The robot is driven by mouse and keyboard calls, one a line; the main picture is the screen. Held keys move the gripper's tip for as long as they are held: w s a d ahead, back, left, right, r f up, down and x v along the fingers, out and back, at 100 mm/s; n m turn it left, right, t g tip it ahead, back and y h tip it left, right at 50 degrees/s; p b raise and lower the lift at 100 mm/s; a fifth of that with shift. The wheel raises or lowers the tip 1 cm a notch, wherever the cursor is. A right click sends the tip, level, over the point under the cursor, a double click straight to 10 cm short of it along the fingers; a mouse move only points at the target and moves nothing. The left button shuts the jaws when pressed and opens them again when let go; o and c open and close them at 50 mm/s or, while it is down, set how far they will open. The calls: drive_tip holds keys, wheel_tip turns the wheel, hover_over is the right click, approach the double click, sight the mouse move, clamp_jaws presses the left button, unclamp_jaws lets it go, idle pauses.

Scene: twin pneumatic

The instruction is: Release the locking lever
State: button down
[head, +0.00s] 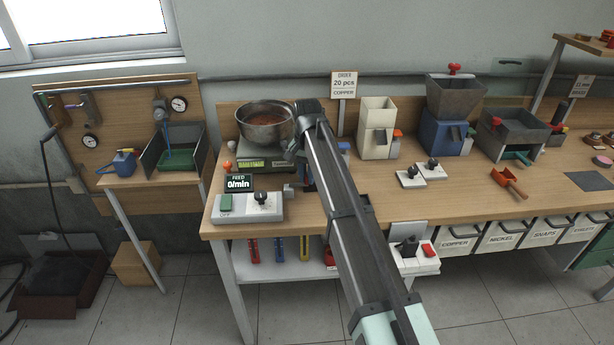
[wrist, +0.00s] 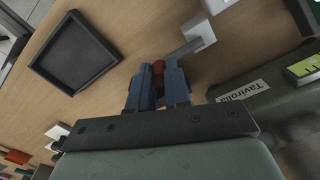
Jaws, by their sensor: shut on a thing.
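In the wrist view, my gripper (wrist: 158,88) has its two blue fingers shut on the red end of a small lever (wrist: 180,51). The lever's grey bar runs from the red end to a pale block (wrist: 200,32) on the bench. The fingers hide part of the red end. In the head view, my gripper (head: 304,176) is low over the bench beside the scale, largely hidden by my own arm. A small grey fitting (head: 288,190) shows left of it; I cannot tell whether it is the same block.
The scale (head: 262,163) carries a metal bowl (head: 265,132) with copper-coloured contents, close to my gripper. A control box (head: 248,206) and a display reading 0/min (head: 239,183) stand at the front left. The wrist view shows an empty dark tray (wrist: 48,66).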

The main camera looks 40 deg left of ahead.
drive_tip(key=shift+w+a, duration=0.1)
drive_tip(key=shift+a, duration=0.05)
drive_tip(key=c, duration=1.1)
unclamp_jaws()
wheel_tip(320, 180, up, 14)
drive_tip(key=shift+f, duration=0.1)
